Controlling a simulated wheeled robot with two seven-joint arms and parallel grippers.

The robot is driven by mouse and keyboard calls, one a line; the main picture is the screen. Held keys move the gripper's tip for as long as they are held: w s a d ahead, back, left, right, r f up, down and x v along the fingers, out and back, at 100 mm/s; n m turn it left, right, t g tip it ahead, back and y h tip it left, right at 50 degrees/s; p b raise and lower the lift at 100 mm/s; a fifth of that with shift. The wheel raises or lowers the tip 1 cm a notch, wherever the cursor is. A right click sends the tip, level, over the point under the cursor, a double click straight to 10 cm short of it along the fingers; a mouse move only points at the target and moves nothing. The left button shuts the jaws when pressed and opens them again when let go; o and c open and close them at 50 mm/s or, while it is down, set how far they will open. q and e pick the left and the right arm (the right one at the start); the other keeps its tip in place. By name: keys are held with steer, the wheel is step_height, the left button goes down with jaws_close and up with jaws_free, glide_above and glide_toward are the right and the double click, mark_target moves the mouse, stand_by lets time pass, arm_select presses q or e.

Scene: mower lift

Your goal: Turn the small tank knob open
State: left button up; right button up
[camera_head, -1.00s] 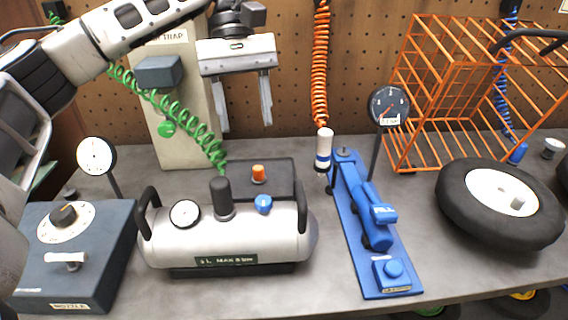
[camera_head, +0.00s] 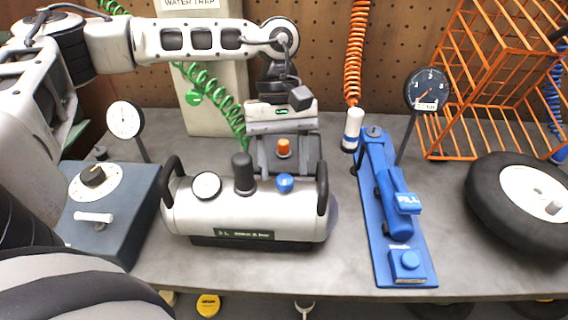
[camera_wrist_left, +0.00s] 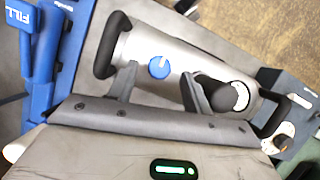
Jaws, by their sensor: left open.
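The small silver tank (camera_head: 225,208) has black handles at both ends, a gauge, a dark post and a small blue knob (camera_head: 285,182) on top. My left gripper (camera_head: 286,172) is open and empty, low at the back of the tank on the blue knob's side. In the left wrist view its two fingers (camera_wrist_left: 160,75) point toward the tank, and the blue knob (camera_wrist_left: 159,67) with a pale mark lies between their tips. Contact with it cannot be told. My right gripper is not in view.
A grey dial box (camera_head: 105,225) with a gauge stands left of the tank. A blue pump (camera_head: 395,215) and a tall gauge (camera_head: 428,90) stand to the right, then a wheel (camera_head: 530,205) and an orange wire rack (camera_head: 490,80). Bare bench lies between tank and pump.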

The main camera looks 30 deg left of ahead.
arm_select(q)
steer(key=shift+s+d+f, duration=0.15)
steer(key=shift+s+f, duration=0.05)
steer(key=shift+f, duration=0.4)
steer(key=c, duration=1)
steer(key=shift+o, duration=0.2)
